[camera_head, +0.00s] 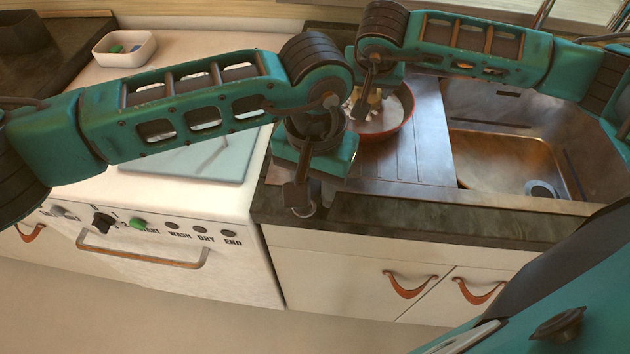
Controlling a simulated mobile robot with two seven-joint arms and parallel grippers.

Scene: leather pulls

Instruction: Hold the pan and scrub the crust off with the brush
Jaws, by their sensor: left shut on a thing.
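The pan (403,121), with a red-orange outer side and a pale inside, sits on the ribbed drainboard behind my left wrist. My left gripper (300,198) points down at the front edge of the counter. It is shut, apparently on the pan's handle, which is mostly hidden by the gripper and wrist. My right gripper (368,90) reaches down over the left part of the pan. A pale, cream-coloured piece shows under it inside the pan; it may be the brush, but it is too small and covered to be sure. The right fingers are not clear. The crust cannot be made out.
A steel sink basin (500,150) with a round blue-grey item (541,189) lies right of the ribbed drainboard (425,150). A white appliance (190,255) with a pale blue board (195,158) stands left. A white dish (124,48) holds small coloured items at the back left.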

